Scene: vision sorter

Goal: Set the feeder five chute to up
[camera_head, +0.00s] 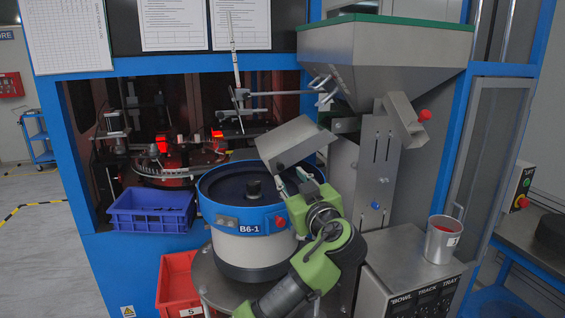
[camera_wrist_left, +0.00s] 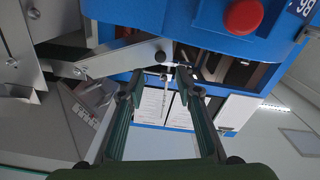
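A grey metal chute (camera_head: 293,142) sits tilted above the blue-rimmed bowl feeder (camera_head: 240,210) marked B6-1, below the hopper. I cannot tell for certain whether it is the feeder five chute. My left gripper (camera_head: 291,183) is just below the chute, over the right rim of the bowl. The left wrist view shows its fingers (camera_wrist_left: 160,76) apart, with nothing held between them. A grey metal part with a bolt (camera_wrist_left: 125,58) lies just beyond the fingertips; contact cannot be told. My right gripper is not in view.
A grey hopper (camera_head: 385,62) with a green rim hangs above right. A blue crate (camera_head: 150,220) stands left of the bowl, and a red bin (camera_head: 175,285) marked 5 below. A metal cup (camera_head: 441,240) stands on the control box (camera_head: 405,280) at right.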

